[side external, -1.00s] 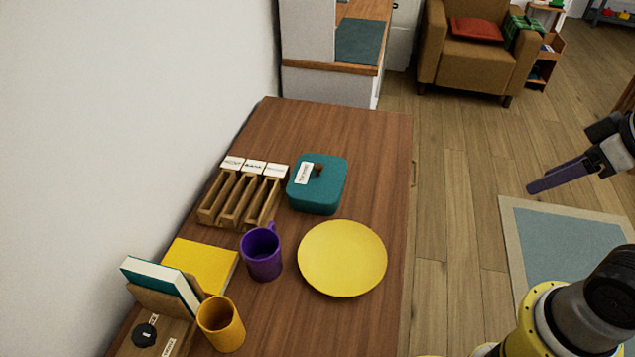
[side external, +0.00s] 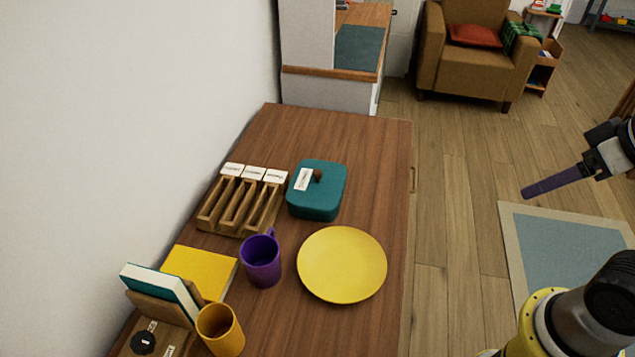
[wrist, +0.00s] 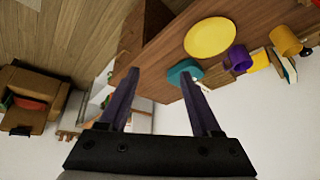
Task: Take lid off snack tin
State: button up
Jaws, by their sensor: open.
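The teal snack tin (side external: 316,200) stands on the wooden cabinet top, behind the yellow plate. Its lid (side external: 330,176) is on, with a dark brown knob (side external: 318,175) and a white label on top. My gripper (side external: 524,194) is out over the floor to the right of the cabinet, well apart from the tin, and empty. In the wrist view my gripper (wrist: 158,78) has its two dark purple fingers spread wide. The tin (wrist: 184,72) shows there beyond the fingers, near the right one and partly hidden by it.
A wooden sorter (side external: 240,205) stands left of the tin. A yellow plate (side external: 341,264), purple mug (side external: 261,260), yellow book (side external: 200,270) and orange cup (side external: 220,329) are nearer. A white wall bounds the left. The cabinet top behind and right of the tin is clear.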

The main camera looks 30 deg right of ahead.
jog(key=w+a+r+m+t+y, duration=0.1)
jog(key=w+a+r+m+y, duration=0.15)
jog(key=w+r+m, duration=0.3)
jog(key=m+g+y, duration=0.3)
jog(key=m, duration=1.5)
send_over(319, 171)
jog(key=s+d, duration=0.4)
jog(key=d, duration=0.2)
notch_tip(319, 171, down, 21)
jog(key=x, duration=0.6)
jog(key=shift+w+a+f, duration=0.15)
jog(key=shift+w+f, duration=0.1)
jog(key=shift+w, duration=0.05)
jog(key=shift+a+x, duration=0.2)
jog(key=shift+x, duration=3.05)
jog(key=shift+s+r, duration=0.1)
